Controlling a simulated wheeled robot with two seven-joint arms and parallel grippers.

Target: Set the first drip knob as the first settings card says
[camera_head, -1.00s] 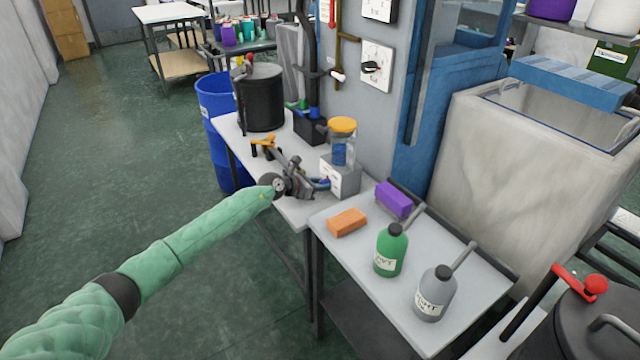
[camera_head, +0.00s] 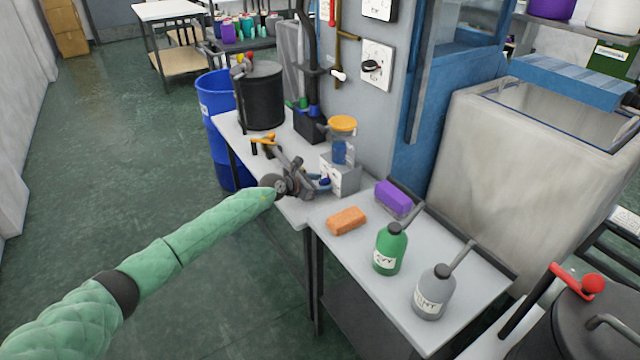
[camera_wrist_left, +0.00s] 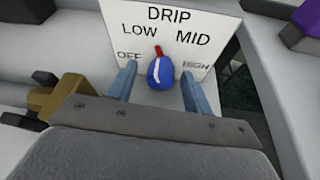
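The drip plate (camera_wrist_left: 180,20) is white and reads OFF, LOW, MID and HIGH in the left wrist view. Its drip knob (camera_wrist_left: 160,74) is blue with a white stripe. Its red tip points up between LOW and MID. My left gripper (camera_wrist_left: 160,92) is open, with one blue-grey finger on each side of the knob and visible gaps to it. In the head view my left gripper (camera_head: 316,184) is at the grey box (camera_head: 345,176) under the orange-topped jar (camera_head: 342,138); the knob is partly hidden there. No settings card is readable. My right gripper is out of view.
A green bottle (camera_head: 390,250), a grey bottle (camera_head: 434,292), an orange block (camera_head: 347,221) and a purple block (camera_head: 393,198) stand on the near table. A black drum (camera_head: 262,97) is behind the gripper. A wall dial plate (camera_head: 378,70) is above. The floor at left is clear.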

